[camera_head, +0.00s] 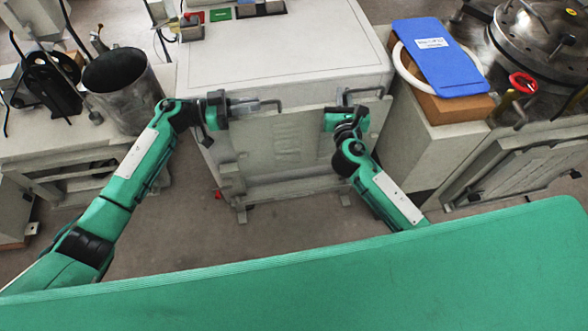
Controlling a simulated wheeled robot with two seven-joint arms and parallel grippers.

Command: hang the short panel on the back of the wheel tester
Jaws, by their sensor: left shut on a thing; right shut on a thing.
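The wheel tester (280,55) is a big pale grey cabinet in the middle of the head view. The short panel (288,150) is a light grey sheet, upright and close against the cabinet side that faces me. It has a dark bar handle near each top corner. My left gripper (262,104) is shut at the panel's left handle. My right gripper (346,94) is shut at its right handle. The fingertips are small and partly hidden. I cannot tell whether the panel is seated on the cabinet or just held against it.
A bench with a metal cylinder (122,92) stands at the left. At the right, a cabinet carries a brown box (450,108) with a blue board (437,58) on it. A round metal vessel (545,40) is beyond. Bare floor (240,240) lies in front of the tester.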

